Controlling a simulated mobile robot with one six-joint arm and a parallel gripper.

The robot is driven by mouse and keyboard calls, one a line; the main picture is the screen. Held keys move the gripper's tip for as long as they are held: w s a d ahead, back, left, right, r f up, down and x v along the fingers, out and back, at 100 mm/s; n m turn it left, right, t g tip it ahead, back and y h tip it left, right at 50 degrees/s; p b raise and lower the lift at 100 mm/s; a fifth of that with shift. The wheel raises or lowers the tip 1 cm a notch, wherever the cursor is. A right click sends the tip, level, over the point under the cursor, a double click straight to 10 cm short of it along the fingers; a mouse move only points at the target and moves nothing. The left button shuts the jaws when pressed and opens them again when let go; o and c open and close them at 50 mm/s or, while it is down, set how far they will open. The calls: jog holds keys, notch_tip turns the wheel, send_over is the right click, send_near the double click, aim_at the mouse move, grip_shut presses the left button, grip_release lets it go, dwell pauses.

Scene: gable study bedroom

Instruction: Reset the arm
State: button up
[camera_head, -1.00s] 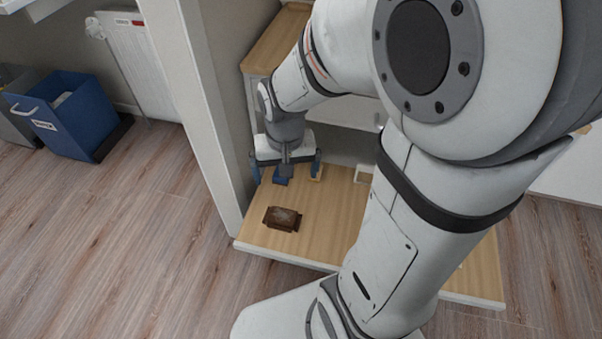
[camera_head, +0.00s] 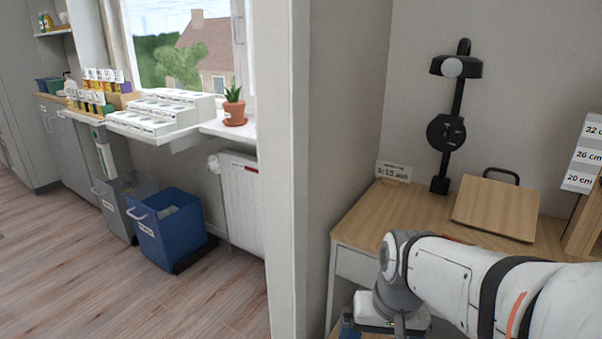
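My arm (camera_head: 465,280) reaches in from the right edge of the head view, in front of the wooden desk. My gripper (camera_head: 385,325) is at the bottom edge, below the desk's front left part. Its white body shows, but the frame's bottom edge cuts off its fingers. I cannot see whether it is open or holds anything.
A pale wall edge (camera_head: 287,170) stands left of my gripper. A blue bin (camera_head: 168,232) stands further left, with clear floor before it.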

jog(key=w+d+r+m+t+y+p, duration=0.1)
jog(key=w+r+m+p, duration=0.1)
jog(key=r+p, duration=0.75)
jog(key=w+d+r+m+p, duration=0.15)
jog(key=r+p, duration=0.45)
jog(key=r, duration=0.7)
jog(key=s+a+r+n+t+p, duration=0.1)
jog(key=s+r+n+p, duration=0.1)
jog(key=r+p, duration=0.9)
jog(key=s+a+r+n+h+p, duration=0.1)
jog(key=s+a+r+n+p, duration=0.1)
jog(key=r+p, duration=0.9)
jog(key=s+r+n, duration=0.1)
jog(key=s, duration=0.1)
jog(key=shift+s+t+h+p, duration=0.3)
jog(key=shift+t, duration=0.1)
jog(key=shift+r, duration=0.1)
